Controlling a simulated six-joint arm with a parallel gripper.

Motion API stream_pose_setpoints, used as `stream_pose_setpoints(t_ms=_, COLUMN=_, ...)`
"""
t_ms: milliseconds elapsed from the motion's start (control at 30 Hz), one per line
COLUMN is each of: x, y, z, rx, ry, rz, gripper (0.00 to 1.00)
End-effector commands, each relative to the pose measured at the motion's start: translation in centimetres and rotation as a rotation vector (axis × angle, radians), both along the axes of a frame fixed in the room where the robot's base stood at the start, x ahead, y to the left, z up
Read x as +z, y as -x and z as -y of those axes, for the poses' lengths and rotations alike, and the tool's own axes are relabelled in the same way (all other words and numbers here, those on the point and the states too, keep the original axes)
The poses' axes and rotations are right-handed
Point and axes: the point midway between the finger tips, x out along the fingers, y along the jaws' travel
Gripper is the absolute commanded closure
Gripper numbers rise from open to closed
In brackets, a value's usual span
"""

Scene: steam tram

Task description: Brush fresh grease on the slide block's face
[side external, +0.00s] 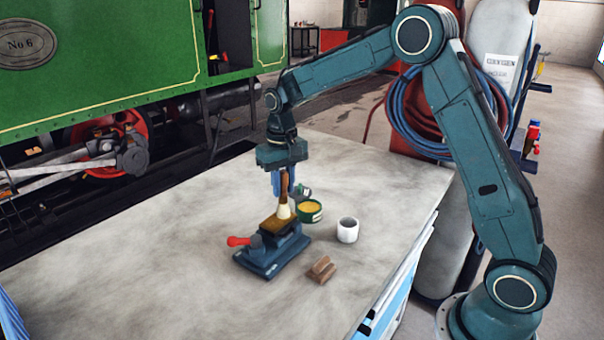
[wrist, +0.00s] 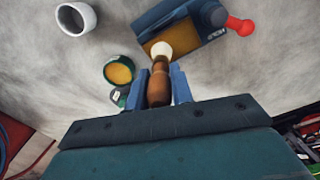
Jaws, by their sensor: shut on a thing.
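My gripper (side external: 282,181) is shut on the wooden handle of a brush (side external: 284,211), which hangs bristles down. In the wrist view the brush (wrist: 160,65) stands between the blue fingers, pale tip outward. The slide block (side external: 268,223), brassy brown, sits on top of a blue vise (side external: 270,262) with a red handle. The bristles are at the block's upper face; whether they touch it is hard to tell. In the wrist view the brush tip covers part of the block (wrist: 148,45). A green tin of yellow grease (side external: 311,210) stands just right of the brush.
A white cup (side external: 347,230) stands right of the tin, and a small brown wooden block (side external: 322,269) lies nearer the front. A small green and pale item (side external: 303,191) is behind the tin. The bench's (side external: 130,250) left side is clear. A green tram stands behind.

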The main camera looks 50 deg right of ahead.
Motion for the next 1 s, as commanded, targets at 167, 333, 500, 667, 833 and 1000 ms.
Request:
stream_pose_setpoints(t_ms=167, x=-0.1, y=0.0, z=0.8, rx=-0.002, ry=0.0, rz=-0.003, gripper=1.0)
stream_pose_setpoints(t_ms=333, x=-0.1, y=0.0, z=1.3, rx=-0.002, ry=0.0, rz=-0.002, gripper=1.0)
stream_pose_setpoints(t_ms=500, x=0.0, y=0.0, z=1.4, rx=-0.001, ry=0.0, rz=-0.002, gripper=1.0)
stream_pose_setpoints(t_ms=667, x=0.1, y=0.0, z=1.4, rx=-0.001, ry=0.0, rz=-0.001, gripper=1.0)
stream_pose_setpoints(t_ms=833, x=0.1, y=0.0, z=1.4, rx=0.0, ry=0.0, rz=0.0, gripper=1.0)
stream_pose_setpoints(t_ms=1000, x=0.1, y=0.0, z=1.1, rx=0.0, ry=0.0, rz=0.0, gripper=1.0)
